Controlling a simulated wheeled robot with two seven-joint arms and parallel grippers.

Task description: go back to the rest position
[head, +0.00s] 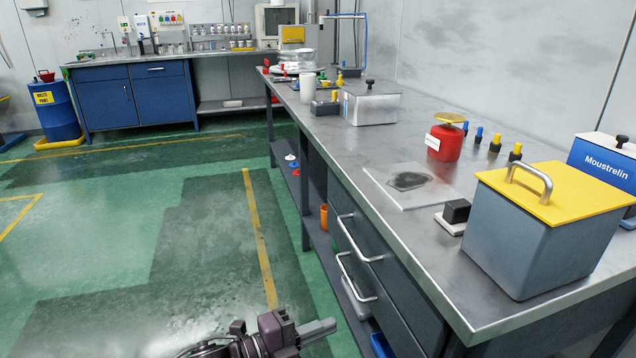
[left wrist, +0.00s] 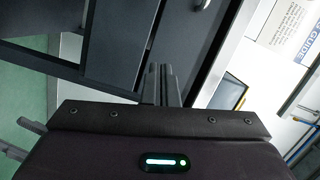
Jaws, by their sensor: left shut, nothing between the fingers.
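My left gripper (head: 322,329) shows at the bottom of the head view, above the green floor and left of the drawers of the long bench. Its fingers are together with nothing between them. In the left wrist view, the fingers (left wrist: 160,82) are also closed and empty, in front of dark bench panels. My right gripper is in neither view.
The long steel bench (head: 335,152) runs along the right, its drawer handles (head: 357,277) sticking out. A grey box with a yellow lid (head: 545,232) stands near its front end. A red container (head: 444,142) is farther back. The green floor (head: 100,235) on the left is clear.

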